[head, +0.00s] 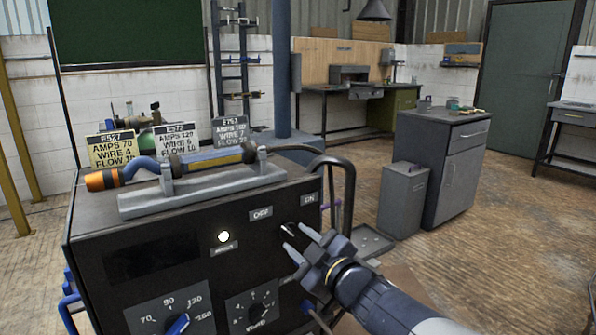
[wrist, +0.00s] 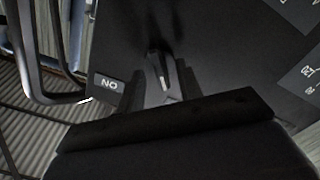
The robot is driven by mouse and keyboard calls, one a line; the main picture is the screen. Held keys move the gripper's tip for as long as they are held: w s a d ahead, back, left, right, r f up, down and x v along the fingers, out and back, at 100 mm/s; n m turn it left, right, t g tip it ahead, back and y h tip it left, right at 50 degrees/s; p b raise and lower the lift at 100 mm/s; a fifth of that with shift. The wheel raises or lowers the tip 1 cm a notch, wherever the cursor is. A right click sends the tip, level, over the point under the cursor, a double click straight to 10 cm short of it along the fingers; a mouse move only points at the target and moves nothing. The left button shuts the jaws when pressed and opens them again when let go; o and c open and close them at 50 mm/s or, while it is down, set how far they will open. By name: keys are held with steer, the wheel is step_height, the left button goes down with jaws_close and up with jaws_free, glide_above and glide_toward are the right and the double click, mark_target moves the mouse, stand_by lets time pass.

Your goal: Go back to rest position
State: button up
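My gripper (head: 294,237) reaches in from the lower right to the front of a dark welding machine (head: 190,215). Its two fingers are apart, one on each side of a small rotary switch (head: 288,230) below the OFF label (head: 261,213) and ON label (head: 309,198). In the wrist view the switch (wrist: 165,77) stands between the dark fingers, close to their tips. I cannot tell whether either finger touches it. A round white light (head: 223,237) on the panel is bright, and the display (head: 152,257) beside it is dark.
A torch (head: 215,158) lies in a cradle on the machine, in front of several setting cards (head: 175,138). A bent handle (head: 347,185) rises at the machine's right side. A grey bin (head: 403,200) and cabinet (head: 450,170) stand behind. Open floor (head: 520,240) lies to the right.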

steer(key=shift+w+a, duration=0.4)
steer(key=shift+w, duration=0.15)
